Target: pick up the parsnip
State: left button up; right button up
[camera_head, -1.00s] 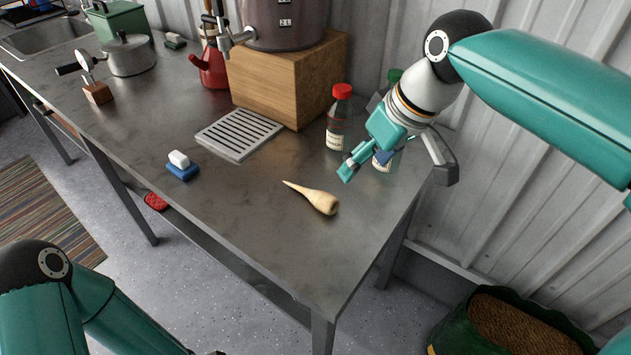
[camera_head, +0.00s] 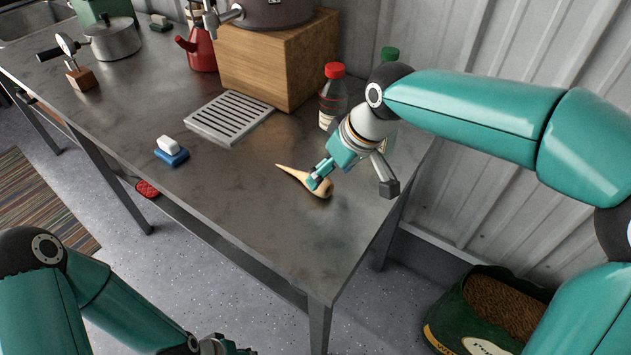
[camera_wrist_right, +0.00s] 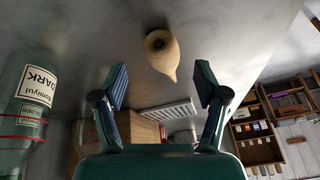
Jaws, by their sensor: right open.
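The cream-coloured parsnip (camera_head: 292,172) lies on the metal table near its right end, its thin tip pointing to the back left. My right gripper (camera_head: 316,181) is over the parsnip's thick end and hides part of it. In the right wrist view the two fingers are spread, and the parsnip (camera_wrist_right: 162,50) shows between and beyond their tips, apart from both. Whether the gripper touches it cannot be told in the head view. My left gripper (camera_head: 222,345) is at the bottom edge, partly cut off, away from the table top.
A red-capped bottle (camera_head: 333,100) and a green-capped bottle (camera_head: 389,56), partly behind my right arm, stand behind the parsnip. A drip grate (camera_head: 230,117), wooden block (camera_head: 265,62) and blue-and-white sponge (camera_head: 171,152) are to the left. The table's front right is clear.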

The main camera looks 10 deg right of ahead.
aim_at(325, 182)
jog(key=x, duration=0.4)
jog(key=shift+s+f, duration=0.2)
jog(key=shift+c, duration=0.4)
jog(key=shift+r, duration=0.1)
jog(key=c, duration=1.2)
